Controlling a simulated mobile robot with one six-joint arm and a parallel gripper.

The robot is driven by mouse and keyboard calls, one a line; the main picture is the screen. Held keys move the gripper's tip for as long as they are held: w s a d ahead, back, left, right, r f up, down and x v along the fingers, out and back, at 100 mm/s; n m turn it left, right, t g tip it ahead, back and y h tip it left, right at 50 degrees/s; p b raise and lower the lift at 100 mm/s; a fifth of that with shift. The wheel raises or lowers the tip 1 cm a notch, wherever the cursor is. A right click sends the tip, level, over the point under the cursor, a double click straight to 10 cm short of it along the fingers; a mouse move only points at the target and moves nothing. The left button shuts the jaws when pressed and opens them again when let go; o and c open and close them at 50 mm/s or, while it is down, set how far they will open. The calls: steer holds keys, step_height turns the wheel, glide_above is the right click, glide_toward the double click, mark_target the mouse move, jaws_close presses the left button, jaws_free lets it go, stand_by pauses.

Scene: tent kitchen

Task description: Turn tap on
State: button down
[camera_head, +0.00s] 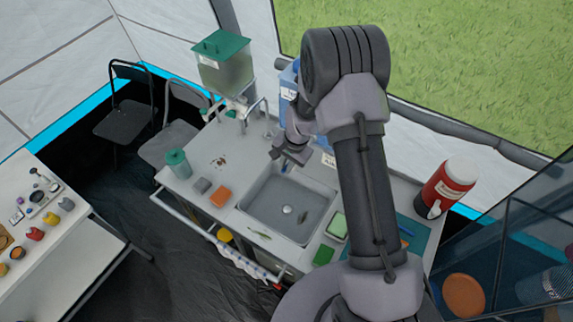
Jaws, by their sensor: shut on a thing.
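A thin curved metal tap (257,106) rises at the back of the counter, behind the grey sink (258,207). A clear water container with a green lid (222,61) stands to its left and has a white spigot (236,104) low at its front. My gripper (283,161) is over the sink's back edge, to the right of and nearer than the curved tap, and looks apart from its spout. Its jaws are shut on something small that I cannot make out. My wrist and arm hide part of the counter behind and right of the gripper.
An orange sponge (220,197), a grey block (202,186) and a teal cup (178,163) stand left of the sink. A green sponge (337,225) lies at its right. A red canister (446,188) stands at the right. Two chairs (126,118) are at the back left.

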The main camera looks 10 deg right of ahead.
steer(key=shift+d+f+n+b, duration=0.2)
steer(key=shift+f+n+b, duration=0.1)
steer(key=shift+b, duration=0.75)
steer(key=n+b, duration=0.1)
steer(key=s+d+n+b, duration=0.1)
steer(key=n+b, duration=0.1)
steer(key=shift+d+r+g, duration=0.1)
steer(key=shift+r+g, duration=0.2)
steer(key=c, duration=1.5)
jaws_free()
steer(key=shift+r, duration=0.15)
